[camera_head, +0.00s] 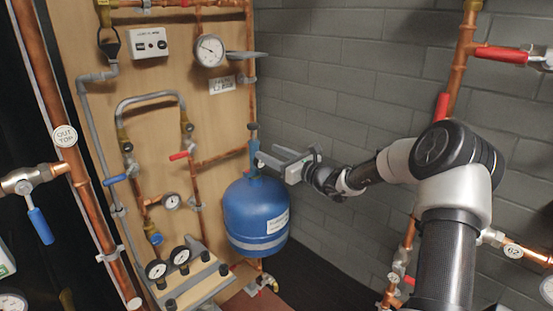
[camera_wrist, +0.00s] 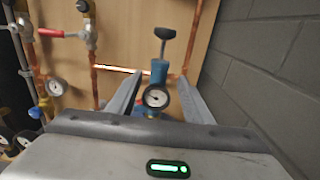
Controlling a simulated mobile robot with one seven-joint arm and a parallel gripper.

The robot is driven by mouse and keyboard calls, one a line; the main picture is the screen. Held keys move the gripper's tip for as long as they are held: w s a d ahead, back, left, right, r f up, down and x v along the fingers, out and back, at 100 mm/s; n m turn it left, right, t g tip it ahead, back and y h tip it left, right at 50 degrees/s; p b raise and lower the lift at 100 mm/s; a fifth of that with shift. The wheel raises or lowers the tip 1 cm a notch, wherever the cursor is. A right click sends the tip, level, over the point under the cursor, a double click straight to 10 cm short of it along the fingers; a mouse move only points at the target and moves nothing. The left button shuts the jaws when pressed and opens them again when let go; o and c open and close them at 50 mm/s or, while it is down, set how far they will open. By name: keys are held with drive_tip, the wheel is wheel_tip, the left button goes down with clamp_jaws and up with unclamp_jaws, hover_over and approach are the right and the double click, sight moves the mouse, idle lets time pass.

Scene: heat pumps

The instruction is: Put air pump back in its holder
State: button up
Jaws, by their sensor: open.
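The air pump, a slim blue body (camera_head: 254,152) with a dark handle on top, stands upright just above the blue tank. In the wrist view its blue body (camera_wrist: 159,71) and dark T-handle show beyond and between my fingers. My gripper (camera_head: 269,156) is open beside the pump, with its fingers pointing toward it from the right. In the wrist view my gripper (camera_wrist: 161,77) has a clear gap between its fingers. A round gauge (camera_wrist: 155,97) shows low in that gap. I cannot tell which part is the pump's holder.
The blue tank (camera_head: 256,216) hangs low in front of the wooden board (camera_head: 225,110). A grey bracket (camera_head: 246,54) sticks out beside the upper gauge (camera_head: 209,50). Copper pipes and valves line the board. A grey brick wall (camera_head: 350,80) stands close on the right.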

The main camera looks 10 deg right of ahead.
sight(254, 140)
drive_tip(key=x, duration=0.8)
drive_tip(key=shift+w+a+b, duration=0.15)
drive_tip(key=shift+a+b, duration=0.05)
drive_tip(key=shift+b, duration=0.15)
drive_tip(key=c, duration=1)
drive_tip(key=shift+r, duration=0.15)
clamp_jaws()
drive_tip(key=shift+r+p, duration=1.2)
drive_tip(key=shift+r, duration=0.8)
